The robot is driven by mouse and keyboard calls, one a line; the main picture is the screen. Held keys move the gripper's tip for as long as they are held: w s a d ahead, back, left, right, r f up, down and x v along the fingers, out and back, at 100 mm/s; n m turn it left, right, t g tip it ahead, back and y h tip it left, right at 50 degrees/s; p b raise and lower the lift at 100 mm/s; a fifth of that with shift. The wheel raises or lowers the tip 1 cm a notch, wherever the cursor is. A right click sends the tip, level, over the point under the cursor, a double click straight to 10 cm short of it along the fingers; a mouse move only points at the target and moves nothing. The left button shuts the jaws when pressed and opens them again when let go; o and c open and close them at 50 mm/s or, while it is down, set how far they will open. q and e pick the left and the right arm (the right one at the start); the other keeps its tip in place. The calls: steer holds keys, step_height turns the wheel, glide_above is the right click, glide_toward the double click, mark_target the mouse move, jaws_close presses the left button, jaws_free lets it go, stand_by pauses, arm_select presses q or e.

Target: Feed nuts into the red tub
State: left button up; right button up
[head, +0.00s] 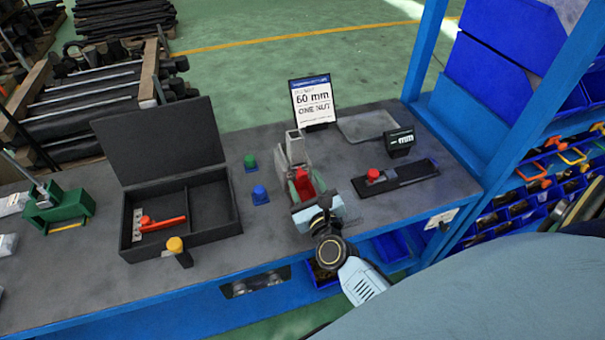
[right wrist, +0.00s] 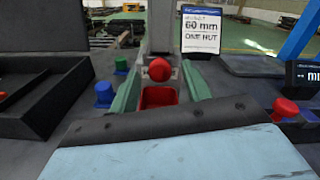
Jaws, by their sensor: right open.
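The red tub (head: 305,184) sits low in front of a grey upright dispenser (head: 295,148); it also shows in the right wrist view (right wrist: 158,97). A red ball knob (right wrist: 159,69) is just above and behind the tub. Green side pieces (right wrist: 127,95) flank the tub; I cannot tell whether they belong to the stand or to my fingers. My right gripper (head: 308,198) is open at the near side of the tub, pointing at the dispenser, and holds nothing visible. I cannot make out any nuts. My left gripper is out of view.
A sign (head: 313,102) reading 60 mm, ONE NUT stands behind. Left are green (head: 250,162) and blue (head: 260,194) buttons and an open black case (head: 128,240). Right are a red button (head: 374,174) on a black plate and a small mm display (head: 399,142).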

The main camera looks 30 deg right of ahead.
steer(key=shift+x, duration=1.4)
